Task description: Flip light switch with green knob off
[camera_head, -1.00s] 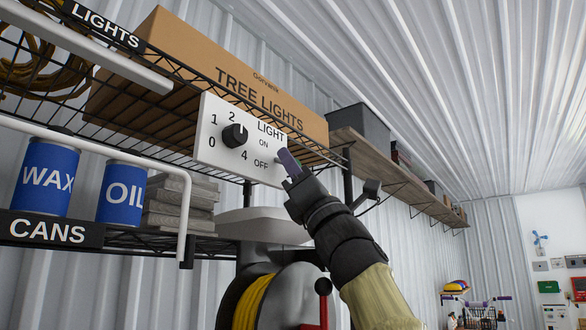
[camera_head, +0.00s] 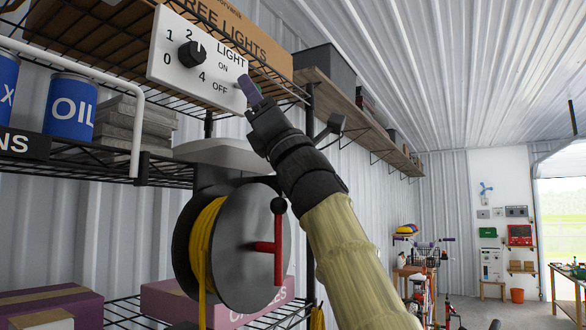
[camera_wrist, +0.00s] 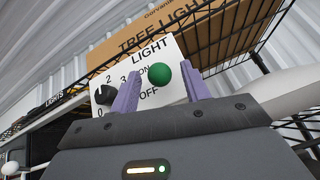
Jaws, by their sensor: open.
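The white switch panel (camera_head: 166,70) hangs at the front of the upper wire shelf, with a black dial (camera_head: 192,54) and LIGHT, ON and OFF labels. The green knob (camera_wrist: 160,74) shows in the wrist view, between the two purple fingers of my gripper (camera_wrist: 163,92), close to the ON label. My gripper (camera_head: 249,92) is open at the right end of the panel in the head view and hides most of the knob there. I cannot tell whether the fingers touch the knob.
A TREE LIGHTS box (camera_head: 232,30) sits on the shelf above the panel. A hose reel (camera_head: 240,250) with a red handle is below my arm. A white bent rail (camera_head: 137,120) is left of it.

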